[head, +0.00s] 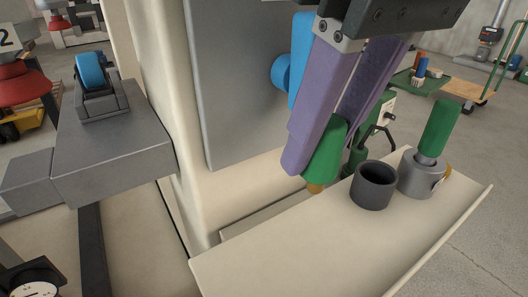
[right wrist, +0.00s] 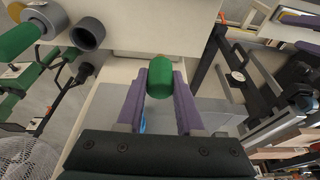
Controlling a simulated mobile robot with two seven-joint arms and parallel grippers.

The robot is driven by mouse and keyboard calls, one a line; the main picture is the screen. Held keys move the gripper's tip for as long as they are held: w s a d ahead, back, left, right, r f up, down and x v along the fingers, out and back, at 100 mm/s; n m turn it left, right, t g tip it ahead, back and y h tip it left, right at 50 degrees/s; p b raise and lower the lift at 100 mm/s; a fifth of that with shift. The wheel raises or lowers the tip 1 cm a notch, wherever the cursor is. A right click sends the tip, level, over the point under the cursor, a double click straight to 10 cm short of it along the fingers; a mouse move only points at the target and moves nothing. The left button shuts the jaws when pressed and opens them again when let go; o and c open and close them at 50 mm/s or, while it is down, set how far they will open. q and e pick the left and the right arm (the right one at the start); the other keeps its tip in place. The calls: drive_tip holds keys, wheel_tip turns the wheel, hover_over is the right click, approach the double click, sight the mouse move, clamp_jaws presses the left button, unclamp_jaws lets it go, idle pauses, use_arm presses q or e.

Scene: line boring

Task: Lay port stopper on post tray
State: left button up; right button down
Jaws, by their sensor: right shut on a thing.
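The port stopper, a green tapered plug with an orange-brown tip, shows in the head view (head: 323,152) and the right wrist view (right wrist: 160,77). My right gripper (head: 318,158), with purple fingers, is shut on it; in the right wrist view the fingers (right wrist: 160,85) lie on both sides of it. The stopper points tip down, slightly tilted, over the left part of the cream post tray (head: 270,250). I cannot tell whether its tip touches the tray. My left gripper is not in view.
A dark open cup (head: 373,186) and a grey cylinder (head: 416,176) with a green handle stand on the tray, right of the stopper. The tray's front left is bare. A grey panel (head: 240,90) rises behind. A grey block (head: 115,145) with a blue wheel is at left.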

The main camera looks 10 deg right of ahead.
wheel_tip(320, 180, down, 11)
drive_tip(key=b, duration=0.3)
drive_tip(key=shift+f, duration=0.1)
drive_tip(key=c, duration=0.5)
unclamp_jaws()
drive_tip(key=shift+c, duration=0.2)
drive_tip(key=shift+r, duration=0.3)
drive_tip(key=p+v, duration=0.4)
drive_tip(key=v, duration=0.7)
drive_tip(key=shift+r, duration=0.3)
